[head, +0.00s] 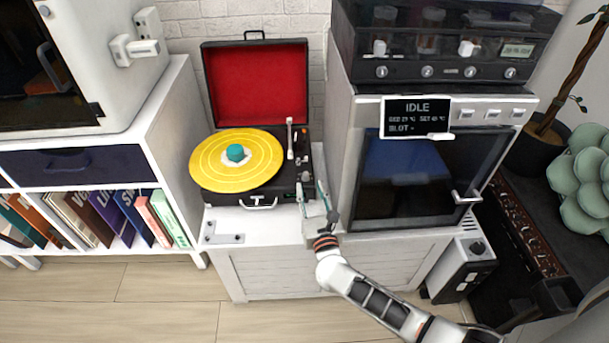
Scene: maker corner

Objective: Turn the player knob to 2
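The record player (291,188) is a black open case with a red-lined lid (257,85). A yellow record (215,165) with a teal centre piece lies on it. Its tonearm (290,140) stands at the right of the record. My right gripper (313,190) is at the player's front right corner, with its two fingers apart and pointing away from me toward the case. I cannot make out the knob or its number marks; the gripper covers part of that corner. I cannot tell whether the fingers touch the player. My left gripper is not in view.
The player stands on a white cabinet (272,262). Close on its right is a machine with a dark glass door (410,185) and an IDLE display (416,117). A white shelf with books (110,215) stands on the left. A small metal plate (224,238) lies in front.

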